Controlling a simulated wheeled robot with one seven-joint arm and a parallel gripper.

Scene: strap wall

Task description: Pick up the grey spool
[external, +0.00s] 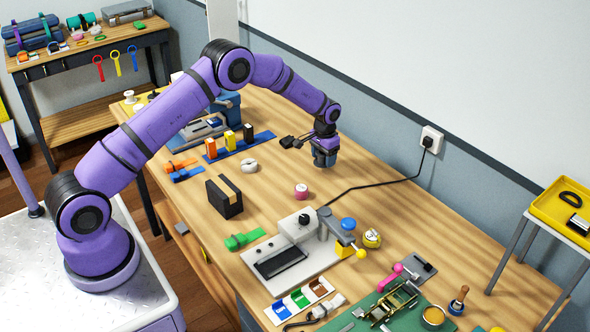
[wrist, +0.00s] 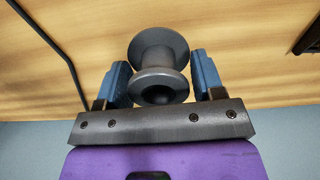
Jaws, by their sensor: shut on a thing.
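The grey spool (wrist: 158,64) is dark grey, with two wide flanges and a narrower middle. In the wrist view it sits between the two blue fingers of my gripper (wrist: 158,82), which are shut on it. The tabletop lies behind it; I cannot tell from this view whether the spool touches it. In the external view my gripper (external: 325,157) points down near the back edge of the wooden table, close to the wall. The spool is mostly hidden by the fingers there.
A black cord runs from the wall socket (external: 431,138) across the table near my gripper. A pink roll (external: 301,191), a white roll (external: 249,165) and a black box (external: 224,197) stand in front. A grey-and-white machine (external: 300,240) stands nearer the camera. Bare wood lies right of my gripper.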

